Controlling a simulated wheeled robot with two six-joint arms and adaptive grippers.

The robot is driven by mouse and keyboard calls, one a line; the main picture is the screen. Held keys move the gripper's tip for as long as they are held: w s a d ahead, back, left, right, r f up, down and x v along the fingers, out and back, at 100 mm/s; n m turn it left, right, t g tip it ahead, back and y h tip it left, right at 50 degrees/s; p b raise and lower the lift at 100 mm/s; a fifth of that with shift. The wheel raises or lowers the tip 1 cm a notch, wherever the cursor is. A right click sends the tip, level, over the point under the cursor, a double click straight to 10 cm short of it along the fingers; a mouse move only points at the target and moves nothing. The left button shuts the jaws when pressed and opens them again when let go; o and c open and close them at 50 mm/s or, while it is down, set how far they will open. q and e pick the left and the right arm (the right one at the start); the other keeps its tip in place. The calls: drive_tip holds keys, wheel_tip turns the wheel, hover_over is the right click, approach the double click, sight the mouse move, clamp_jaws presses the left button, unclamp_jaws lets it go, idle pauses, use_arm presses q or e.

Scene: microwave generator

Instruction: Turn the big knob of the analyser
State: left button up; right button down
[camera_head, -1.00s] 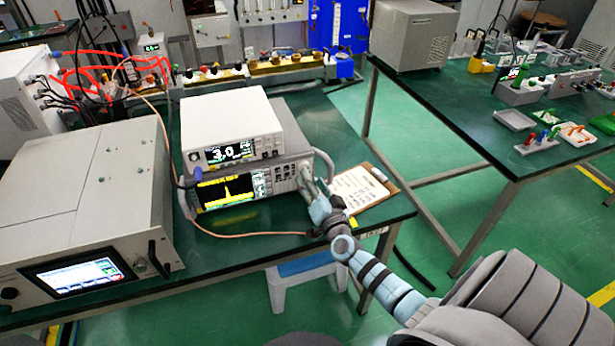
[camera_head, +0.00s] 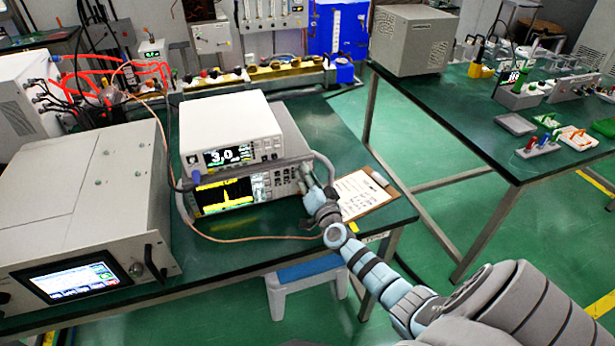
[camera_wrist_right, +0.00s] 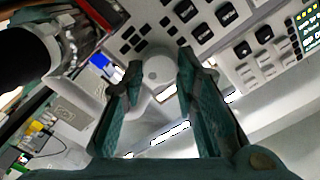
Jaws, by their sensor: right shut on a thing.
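The analyser (camera_head: 228,196) is the lower of two stacked instruments on the left green table, with a yellow trace on its screen (camera_head: 224,192). My right gripper (camera_head: 306,182) is at the right end of its front panel and covers the knob in the head view. In the right wrist view the big knob (camera_wrist_right: 159,71), round and pale, sits between the two green fingers of my right gripper (camera_wrist_right: 158,84). The fingers are closed on its sides. Part of its rim is hidden by them. My left gripper is not in view.
A white instrument (camera_head: 228,128) reading 3.0 sits on the analyser. A clipboard (camera_head: 362,194) lies right of it, close to my right arm. A copper-coloured cable (camera_head: 240,236) loops in front. A large grey unit (camera_head: 75,215) stands at the left.

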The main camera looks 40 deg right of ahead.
drive_tip(key=m, duration=0.3)
drive_tip(key=c, duration=1.2)
unclamp_jaws()
drive_tip(key=shift+c, duration=0.2)
drive_tip(key=v, duration=1.2)
